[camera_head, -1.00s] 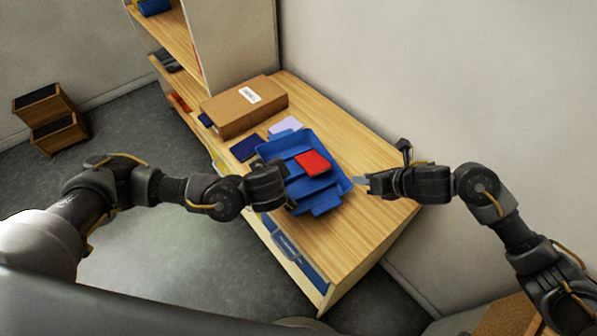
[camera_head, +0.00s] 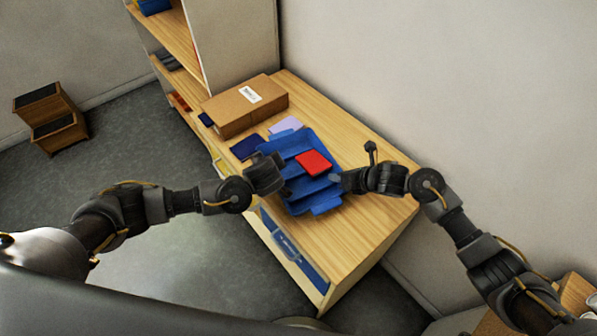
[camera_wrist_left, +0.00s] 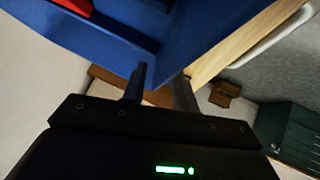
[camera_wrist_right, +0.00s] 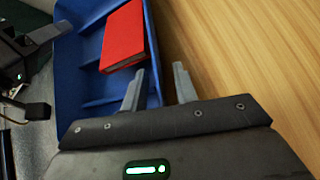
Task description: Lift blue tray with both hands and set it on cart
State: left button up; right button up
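The blue tray (camera_head: 322,200) lies on the wooden table with a red book (camera_head: 313,162) in it. My left gripper (camera_head: 286,186) is at the tray's left side. In the left wrist view, its fingers (camera_wrist_left: 160,85) are apart, close to the blue tray wall (camera_wrist_left: 185,45). My right gripper (camera_head: 338,179) is at the tray's right side. In the right wrist view, its fingers (camera_wrist_right: 157,82) are apart, one over the inside of the tray and one outside, with the wall between them. Whether either gripper touches the wall is unclear. The cart is not clearly seen.
A cardboard box (camera_head: 240,108), a dark blue book (camera_head: 247,146) and a lilac item (camera_head: 286,125) lie behind the tray on the table (camera_head: 355,235). A shelf unit (camera_head: 232,40) stands at the back. A brown step stool (camera_head: 52,118) is on the floor at left.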

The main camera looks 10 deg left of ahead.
pick_arm(q)
grip_shut()
pick_arm(e)
grip_shut()
pick_arm(q)
jog(key=shift+r, duration=0.1)
